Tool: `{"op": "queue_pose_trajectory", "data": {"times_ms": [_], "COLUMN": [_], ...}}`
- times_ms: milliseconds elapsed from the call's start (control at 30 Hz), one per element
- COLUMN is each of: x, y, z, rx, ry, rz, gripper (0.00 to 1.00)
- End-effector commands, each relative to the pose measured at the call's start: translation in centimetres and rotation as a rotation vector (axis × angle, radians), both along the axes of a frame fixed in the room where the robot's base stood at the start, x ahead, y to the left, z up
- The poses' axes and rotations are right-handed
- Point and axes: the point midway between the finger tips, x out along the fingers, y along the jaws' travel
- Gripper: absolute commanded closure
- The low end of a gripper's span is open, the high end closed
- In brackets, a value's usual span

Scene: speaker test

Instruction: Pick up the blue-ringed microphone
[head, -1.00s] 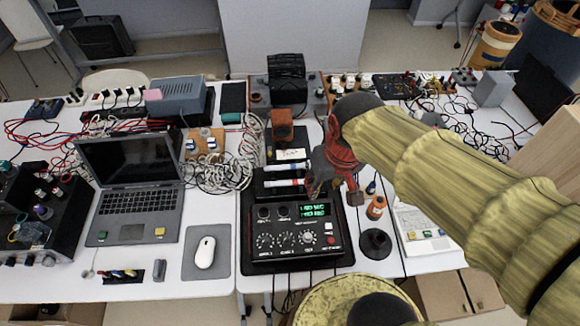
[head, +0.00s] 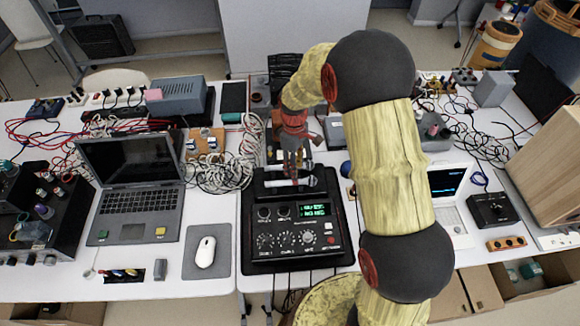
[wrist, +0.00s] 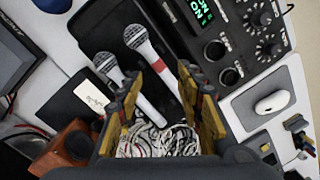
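Two white-handled microphones with grey mesh heads lie side by side on a black case (wrist: 100,25). The one nearer the dials (wrist: 137,38) has a red band; its handle runs behind a finger. The other microphone (wrist: 110,67), on the far side, matches the blue-ringed one from the earlier head view. Its ring is hidden now. My gripper (wrist: 158,92) is open, its fingers pointing down. This microphone's white handle shows between them, with no clear contact. In the head view, my gripper (head: 294,176) covers most of both microphones.
A black device (head: 297,235) with dials and a green display stands just in front. A small orange-brown box (wrist: 73,140) and white cables (wrist: 155,142) lie close to my gripper. A laptop (head: 132,180) and mouse (head: 205,252) are at left.

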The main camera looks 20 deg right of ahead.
Motion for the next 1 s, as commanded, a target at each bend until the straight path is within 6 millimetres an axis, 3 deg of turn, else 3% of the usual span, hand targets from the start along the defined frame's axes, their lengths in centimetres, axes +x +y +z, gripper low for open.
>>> {"op": "queue_pose_trajectory", "data": {"times_ms": [100,267,567,1000], "x": [3.3,6.7,7.0,6.7], "y": [0.0,0.0,0.0,-0.1], "z": [-1.4,0.0,-0.3,-4.5], "rx": [0.017,0.025,0.033,0.034], "ry": [-0.033,-0.100,-0.107,-0.107], "rz": [0.181,0.406,0.600,0.600], "gripper": [0.63,0.63,0.63,0.63]}}
